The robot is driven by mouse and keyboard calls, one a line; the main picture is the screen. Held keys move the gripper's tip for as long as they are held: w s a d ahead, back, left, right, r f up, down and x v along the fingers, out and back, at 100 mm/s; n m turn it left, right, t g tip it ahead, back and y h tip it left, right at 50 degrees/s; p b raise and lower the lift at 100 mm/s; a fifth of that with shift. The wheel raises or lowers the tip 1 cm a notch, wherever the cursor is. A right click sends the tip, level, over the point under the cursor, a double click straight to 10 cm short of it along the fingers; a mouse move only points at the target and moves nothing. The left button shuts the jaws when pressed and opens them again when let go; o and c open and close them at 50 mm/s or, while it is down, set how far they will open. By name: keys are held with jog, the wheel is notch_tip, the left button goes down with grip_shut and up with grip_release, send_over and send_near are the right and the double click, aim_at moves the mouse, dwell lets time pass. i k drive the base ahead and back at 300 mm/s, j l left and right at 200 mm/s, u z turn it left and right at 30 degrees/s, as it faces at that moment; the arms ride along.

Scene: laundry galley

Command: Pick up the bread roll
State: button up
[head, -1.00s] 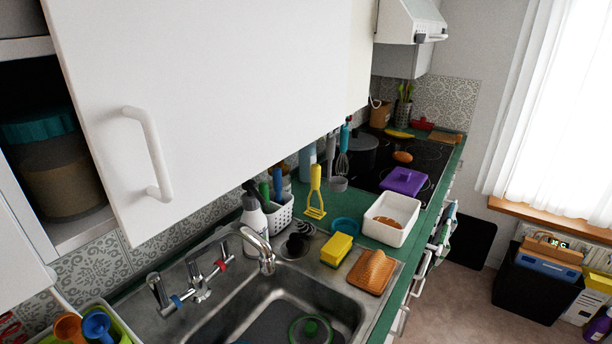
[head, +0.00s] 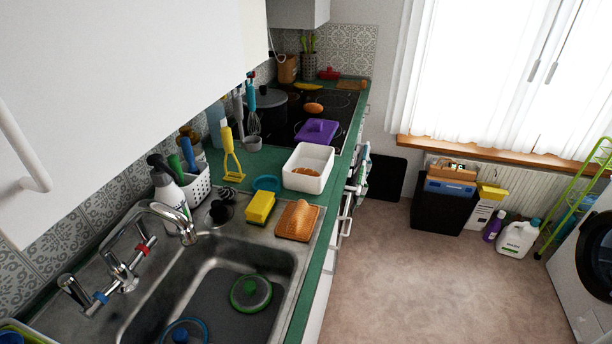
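A small smooth brown oval that looks like the bread roll (head: 313,107) lies on the black hob (head: 285,128), behind a purple lidded box (head: 317,131). Another brown bread-like piece (head: 304,172) lies inside a white open container (head: 308,158) on the green counter, mostly hidden by its walls. A ridged orange-brown piece (head: 298,214) rests on a board beside the sink; I cannot tell whether it is bread. My gripper is not in view.
The sink (head: 230,245) is in front, with a yellow sponge (head: 260,207) on its edge. A yellow masher (head: 231,150) and whisk stand near the wall. White cupboards overhang the left.

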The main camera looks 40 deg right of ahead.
aim_at(312, 108)
jog(key=i+l, duration=0.1)
jog(key=l, duration=0.2)
jog(key=i+l, duration=0.1)
jog(key=l, duration=0.25)
jog(key=i+l, duration=0.1)
jog(key=l, duration=0.2)
jog(key=i+l+z, duration=0.1)
jog(key=l, duration=0.25)
